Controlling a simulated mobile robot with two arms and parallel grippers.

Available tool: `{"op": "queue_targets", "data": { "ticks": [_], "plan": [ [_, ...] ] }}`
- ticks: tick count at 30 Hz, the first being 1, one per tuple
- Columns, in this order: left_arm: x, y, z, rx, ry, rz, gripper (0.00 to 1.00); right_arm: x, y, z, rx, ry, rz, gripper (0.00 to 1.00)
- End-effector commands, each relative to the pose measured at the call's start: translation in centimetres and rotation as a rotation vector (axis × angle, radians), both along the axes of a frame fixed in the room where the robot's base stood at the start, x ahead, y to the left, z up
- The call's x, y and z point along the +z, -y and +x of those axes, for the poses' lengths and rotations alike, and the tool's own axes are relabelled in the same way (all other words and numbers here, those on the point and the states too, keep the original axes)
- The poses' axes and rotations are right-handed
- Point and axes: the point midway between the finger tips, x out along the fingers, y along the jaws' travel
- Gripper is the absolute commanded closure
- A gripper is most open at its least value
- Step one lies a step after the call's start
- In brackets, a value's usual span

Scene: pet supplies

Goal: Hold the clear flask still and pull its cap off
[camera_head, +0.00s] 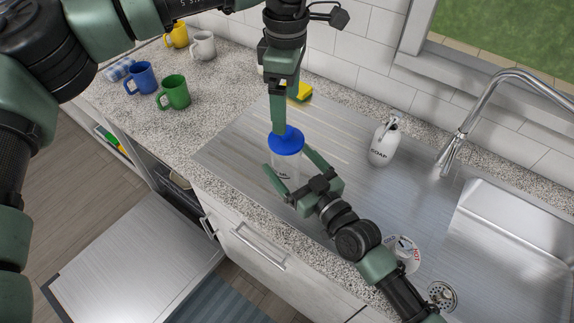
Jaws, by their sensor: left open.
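The clear flask (285,172) stands upright on the steel counter surface, with its blue cap (287,139) on top. My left gripper (280,128) reaches down from above, open, with its fingertips at the back left edge of the cap. Its fingers overlap in this view, so I cannot tell whether they touch the cap. My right gripper (285,160) comes in from the lower right. Part of the flask is hidden by these fingers.
A white soap bottle (383,142) stands right of the flask, before the faucet (480,100) and sink (515,225). A yellow sponge (299,91) lies behind my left gripper. Green (175,92), blue (141,78), white (203,45) and yellow (177,35) mugs stand at left.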

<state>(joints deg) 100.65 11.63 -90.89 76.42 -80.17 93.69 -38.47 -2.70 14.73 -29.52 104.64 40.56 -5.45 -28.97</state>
Motion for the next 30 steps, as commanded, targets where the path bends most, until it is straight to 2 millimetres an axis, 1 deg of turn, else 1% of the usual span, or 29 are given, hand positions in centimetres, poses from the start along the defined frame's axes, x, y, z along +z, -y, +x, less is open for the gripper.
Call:
{"op": "queue_targets", "data": {
  "ticks": [4, 13, 14, 15, 17, 18, 20, 21, 23, 24, 25, 26, 28, 30],
  "plan": [
    [0.0, 0.0, 0.0, 0.000, 0.000, -0.001, 0.11, 0.0, -0.7, 1.0, 0.001, 0.000, 0.000, 0.11],
    [0.0, 0.0, 0.0, 0.000, 0.000, -0.001, 0.11, 0.0, -0.9, 1.2, 0.001, -0.001, -0.001, 0.11],
    [0.0, 0.0, 0.0, 0.000, 0.000, -0.001, 0.11, 0.0, -0.9, 1.2, 0.001, -0.001, -0.001, 0.14],
    [0.0, 0.0, 0.0, 0.000, 0.000, -0.001, 0.11, 0.0, -0.9, 1.2, 0.001, -0.001, -0.001, 0.25],
    [0.0, 0.0, 0.0, 0.000, 0.000, -0.001, 0.11, 0.0, -0.9, 1.2, 0.001, -0.001, -0.001, 0.42],
    [0.0, 0.0, 0.0, 0.000, 0.000, -0.001, 0.11, 0.0, -0.9, 1.2, 0.001, -0.001, -0.001, 0.53],
    [0.0, 0.0, 0.0, 0.000, 0.000, -0.001, 0.11, 0.0, -0.9, 1.2, 0.001, -0.001, -0.001, 0.70],
    [0.0, 0.0, 0.0, 0.000, 0.000, -0.001, 0.11, 0.0, -0.9, 1.2, 0.001, -0.001, -0.001, 0.81],
    [0.0, 0.0, 0.0, 0.000, 0.000, -0.001, 0.11, 0.0, -0.9, 1.2, 0.001, -0.001, -0.001, 0.98],
    [0.0, 0.0, 0.0, 0.000, 0.000, -0.001, 0.11, 0.0, -0.9, 1.2, 0.001, -0.001, -0.001, 1.00],
    [0.0, 0.0, 0.0, -0.001, 0.000, -0.001, 0.05, 0.0, -0.9, 1.2, 0.001, -0.001, -0.001, 1.00],
    [0.1, 0.1, 0.0, -0.005, 0.001, 0.001, 0.04, 0.0, -0.8, 1.2, 0.001, -0.001, -0.001, 1.00],
    [0.8, 0.4, -0.1, -0.053, 0.013, 0.018, 0.04, 0.0, -0.8, 1.2, 0.001, -0.001, -0.001, 1.00],
    [1.9, 0.9, -0.4, -0.147, 0.031, 0.054, 0.04, 0.0, -0.8, 1.2, 0.001, -0.001, -0.001, 1.00]
  ]
}}
